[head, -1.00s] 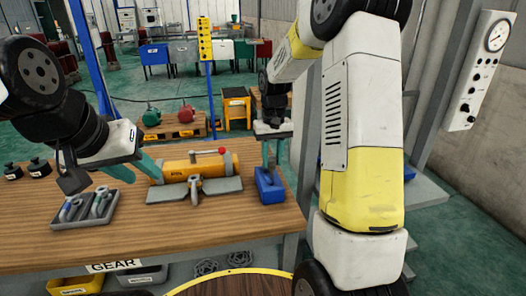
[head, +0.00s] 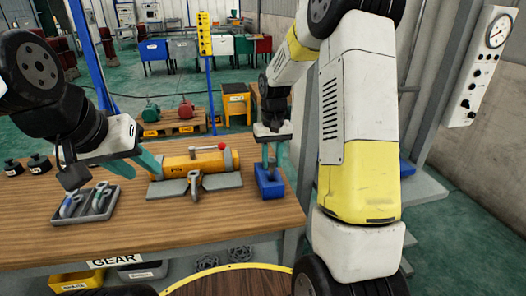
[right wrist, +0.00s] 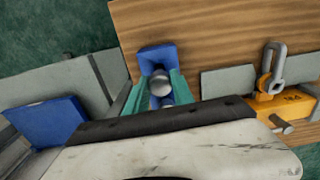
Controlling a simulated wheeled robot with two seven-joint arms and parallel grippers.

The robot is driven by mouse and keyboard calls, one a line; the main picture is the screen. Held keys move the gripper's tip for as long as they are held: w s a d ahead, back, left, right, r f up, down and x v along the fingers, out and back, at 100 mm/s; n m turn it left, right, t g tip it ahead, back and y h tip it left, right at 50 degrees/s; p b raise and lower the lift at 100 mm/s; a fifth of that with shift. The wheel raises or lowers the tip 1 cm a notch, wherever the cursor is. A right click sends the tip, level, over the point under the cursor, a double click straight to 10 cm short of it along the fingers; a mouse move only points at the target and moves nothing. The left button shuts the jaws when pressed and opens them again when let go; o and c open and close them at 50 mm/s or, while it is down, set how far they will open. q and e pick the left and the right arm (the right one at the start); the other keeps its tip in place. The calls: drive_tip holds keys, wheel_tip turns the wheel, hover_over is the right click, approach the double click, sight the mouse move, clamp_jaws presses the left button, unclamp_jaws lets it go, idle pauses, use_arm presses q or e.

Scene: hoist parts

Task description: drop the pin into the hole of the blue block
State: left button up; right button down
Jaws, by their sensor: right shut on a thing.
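The blue block (head: 270,187) stands near the right end of the wooden table, and it also shows in the right wrist view (right wrist: 157,56). My right gripper (head: 270,164) points down right over the block. Its teal fingers are shut on the pin, whose round grey head (right wrist: 161,84) shows between them in the right wrist view. The pin's lower end and the hole are hidden, so I cannot tell how deep the pin sits. My left gripper (head: 130,165) is open, with its teal fingers apart, between the grey tray and the yellow hoist body.
The yellow hoist body (head: 200,163) with grey plates and a shackle lies left of the block. A grey tray (head: 92,215) with metal hooks stands at the table's left. Bins (head: 142,272) sit below. The table's front middle is clear.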

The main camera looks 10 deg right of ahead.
sight(271, 169)
drive_tip(key=shift+f, duration=1.8)
drive_tip(key=c, duration=1)
unclamp_jaws()
drive_tip(key=shift+f, duration=0.1)
wheel_tip(271, 169, up, 8)
drive_tip(key=shift+f, duration=0.1)
